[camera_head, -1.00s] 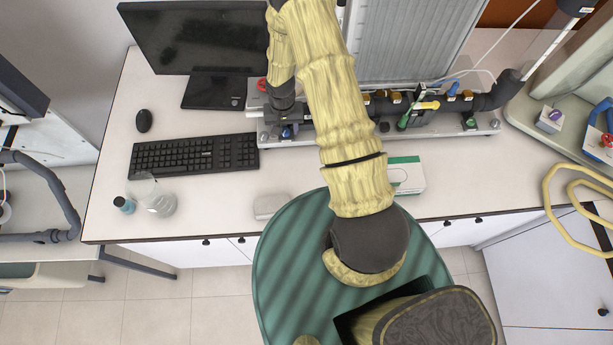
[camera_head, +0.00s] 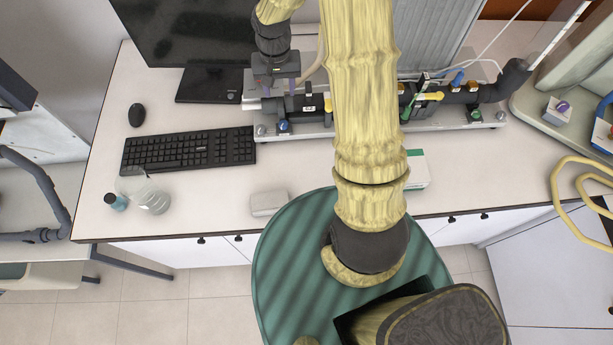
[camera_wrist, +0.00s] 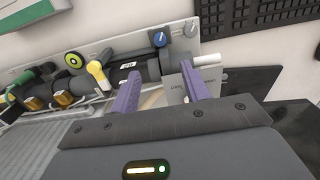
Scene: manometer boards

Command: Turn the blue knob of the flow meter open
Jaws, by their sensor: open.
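The blue knob (camera_head: 283,126) sits on the front left of the metal base plate (camera_head: 325,132) of the pipe assembly. In the wrist view the blue knob (camera_wrist: 159,39) is beyond my fingertips, near the plate's edge. My gripper (camera_head: 279,87) is open above the pipe's left end, behind the blue knob in the head view. In the wrist view its two purple fingers (camera_wrist: 160,75) are apart, with the dark pipe end and a grey plate (camera_wrist: 198,84) beyond them. The fingers look clear of the knob, and nothing is held.
A yellow lever (camera_wrist: 97,70) and a green-yellow knob (camera_wrist: 74,60) are along the pipe. A keyboard (camera_head: 190,149), mouse (camera_head: 136,115) and monitor (camera_head: 185,35) are to the left. A glass beaker (camera_head: 153,201) stands near the front edge.

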